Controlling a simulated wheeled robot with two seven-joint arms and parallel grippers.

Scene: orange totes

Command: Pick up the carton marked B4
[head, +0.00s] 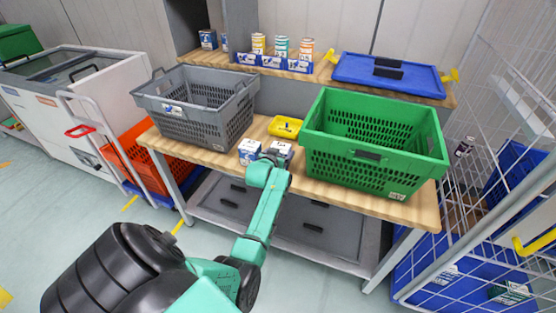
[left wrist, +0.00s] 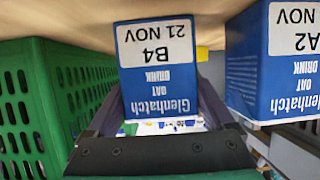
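The blue and white carton marked B4 (left wrist: 157,75) shows upside down in the left wrist view, its label reading "21 NOV". It stands upright on the wooden table in the head view (head: 283,149), beside the green crate. My left gripper (left wrist: 160,105) has a finger on each side of this carton. Whether the fingers press on it or stand slightly apart, I cannot tell. In the head view, the left gripper (head: 270,158) partly hides the carton. A similar carton marked A2 (left wrist: 290,60) stands beside it, on the left in the head view (head: 249,147). My right gripper is not in view.
A green crate (head: 374,185) stands close on the right and a grey crate (head: 200,130) on the left. A yellow container (head: 286,126) is just behind the cartons. Cans (head: 281,46) and a blue lidded tote (head: 390,75) are farther back. A wire cage (head: 490,130) is at right.

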